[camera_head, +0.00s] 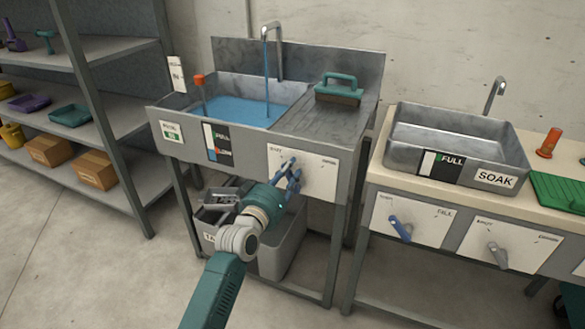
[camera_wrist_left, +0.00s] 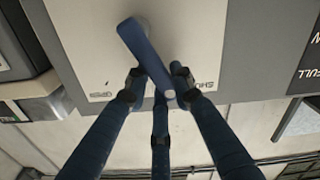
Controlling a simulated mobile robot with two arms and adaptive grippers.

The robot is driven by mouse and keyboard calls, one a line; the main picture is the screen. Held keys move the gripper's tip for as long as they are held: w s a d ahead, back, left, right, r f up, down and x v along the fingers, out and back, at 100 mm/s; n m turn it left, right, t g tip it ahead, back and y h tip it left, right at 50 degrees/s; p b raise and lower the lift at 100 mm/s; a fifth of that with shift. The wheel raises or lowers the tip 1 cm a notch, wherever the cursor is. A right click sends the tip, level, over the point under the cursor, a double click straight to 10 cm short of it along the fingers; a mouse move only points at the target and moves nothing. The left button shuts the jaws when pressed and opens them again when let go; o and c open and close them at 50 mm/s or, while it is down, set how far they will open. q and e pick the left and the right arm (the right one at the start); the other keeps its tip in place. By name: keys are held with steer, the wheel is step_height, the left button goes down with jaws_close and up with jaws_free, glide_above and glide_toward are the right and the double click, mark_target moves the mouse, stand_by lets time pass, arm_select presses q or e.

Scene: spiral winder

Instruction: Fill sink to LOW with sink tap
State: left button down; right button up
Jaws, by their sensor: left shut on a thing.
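The steel sink (camera_head: 181,101) on the left holds blue water (camera_head: 236,110). A stream of water runs down from its tap (camera_head: 278,58) into the basin. A level gauge (camera_head: 210,139) marked FULL and LOW is on the sink's front. My left gripper (camera_head: 290,178) is at the white control panel (camera_head: 322,176) below the drainboard. In the left wrist view my left gripper (camera_wrist_left: 162,88) is shut on the blue lever handle (camera_wrist_left: 143,48), its fingers around the free end. The fingers partly hide the lever in the head view. My right gripper is not in view.
A green brush (camera_head: 339,88) lies on the drainboard. A grey bin (camera_head: 281,246) stands under the sink. To the right, a SOAK sink (camera_head: 455,140) sits on a counter with its own levers. Shelves (camera_head: 85,122) with boxes stand at the left.

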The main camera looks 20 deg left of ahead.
arm_select(q)
steer(key=shift+a+f+n+p, duration=0.25)
steer(key=shift+a+n+p, duration=0.2)
steer(key=shift+n, duration=0.65)
steer(key=shift+a+f+n, duration=0.25)
steer(key=shift+a+n, duration=0.1)
steer(key=shift+n, duration=0.35)
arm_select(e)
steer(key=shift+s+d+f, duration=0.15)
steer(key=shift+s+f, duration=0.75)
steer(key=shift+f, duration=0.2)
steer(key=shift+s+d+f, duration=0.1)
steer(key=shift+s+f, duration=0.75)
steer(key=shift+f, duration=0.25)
arm_select(q)
steer(key=c, duration=1.4)
jaws_free()
steer(key=shift+c, duration=0.2)
steer(key=s, duration=1.2)
steer(key=shift+a, duration=0.25)
